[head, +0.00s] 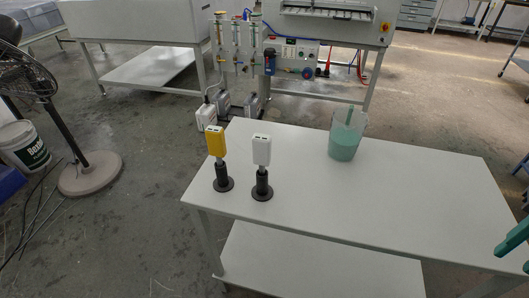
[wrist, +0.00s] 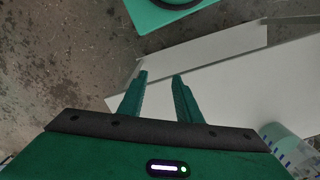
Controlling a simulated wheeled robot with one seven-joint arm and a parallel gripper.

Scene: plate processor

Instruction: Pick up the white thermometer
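The white thermometer (head: 262,151) stands upright on a black round-based stand (head: 262,187) near the left part of the white table (head: 420,185). A yellow device of the same shape (head: 216,142) stands on its own black stand just to its left. My gripper (wrist: 160,75) shows in the wrist view with its two green fingers apart and nothing between them. Neither the white thermometer nor the yellow one shows in the wrist view. Green parts of my arm show at the right edge of the head view, well away from the thermometer.
A lower shelf (head: 310,262) lies under the table. A fan (head: 85,175) and bucket (head: 24,145) stand left.

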